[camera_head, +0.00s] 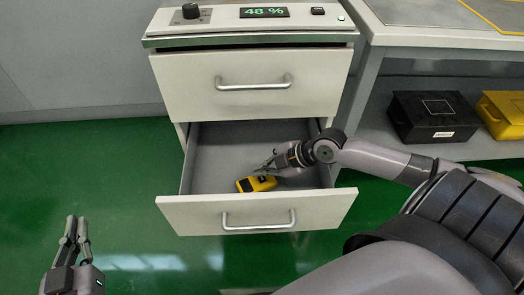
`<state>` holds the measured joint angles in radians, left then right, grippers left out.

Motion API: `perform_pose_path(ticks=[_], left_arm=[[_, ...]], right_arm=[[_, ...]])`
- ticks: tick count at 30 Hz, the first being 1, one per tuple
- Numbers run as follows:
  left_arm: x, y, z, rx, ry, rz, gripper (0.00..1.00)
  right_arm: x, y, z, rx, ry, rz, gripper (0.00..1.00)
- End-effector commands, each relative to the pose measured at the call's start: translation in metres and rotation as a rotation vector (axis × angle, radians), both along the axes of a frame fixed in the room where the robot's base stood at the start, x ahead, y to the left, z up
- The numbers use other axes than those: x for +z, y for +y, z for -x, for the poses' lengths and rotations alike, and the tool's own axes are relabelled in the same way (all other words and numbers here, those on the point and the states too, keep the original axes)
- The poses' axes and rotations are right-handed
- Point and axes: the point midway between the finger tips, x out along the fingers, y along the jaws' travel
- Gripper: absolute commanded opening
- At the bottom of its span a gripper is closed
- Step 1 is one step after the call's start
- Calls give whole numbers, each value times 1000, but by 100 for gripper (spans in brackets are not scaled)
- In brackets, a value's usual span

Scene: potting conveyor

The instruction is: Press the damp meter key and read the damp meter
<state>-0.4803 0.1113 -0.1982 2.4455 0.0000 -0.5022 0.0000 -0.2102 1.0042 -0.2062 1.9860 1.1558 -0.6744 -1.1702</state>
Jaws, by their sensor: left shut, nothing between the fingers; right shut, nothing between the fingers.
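A small yellow and black device (257,184), which looks like a hand-held meter, lies in the open lower drawer (212,150). My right gripper (264,168) is shut and empty, reaching into the drawer with its fingertips at the device's upper edge. I cannot tell whether they touch it. The device's face is too small to read. A display (264,12) on the cabinet's top panel reads "48 %" in green. A small black key or switch (317,10) sits to its right. My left gripper (76,226) is shut and empty over the floor at lower left.
A black knob (190,10) stands on the cabinet top. The upper drawer (250,84) is closed. A black box (434,116) and a yellow box (504,115) sit on the shelf at right. The green floor at left is clear.

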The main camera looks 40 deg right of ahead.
Motion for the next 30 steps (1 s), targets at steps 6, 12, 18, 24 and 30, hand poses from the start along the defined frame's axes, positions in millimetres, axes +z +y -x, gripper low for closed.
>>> perform_pose_path(ticks=[6,12,18,24,30], left_arm=[[23,-5,-4,-8,-129,33,0],[34,-6,-4,-12,-182,46,0],[36,-6,-4,-12,-189,48,0],[36,-6,-4,-12,-188,48,0],[36,-6,-4,-12,-188,48,0]], right_arm=[[-9,0,0,0,0,0,0],[-12,0,0,0,0,0,0],[-12,0,0,-1,-1,0,0],[-12,0,0,-1,-1,0,0],[-12,0,0,-1,-1,0,0]])
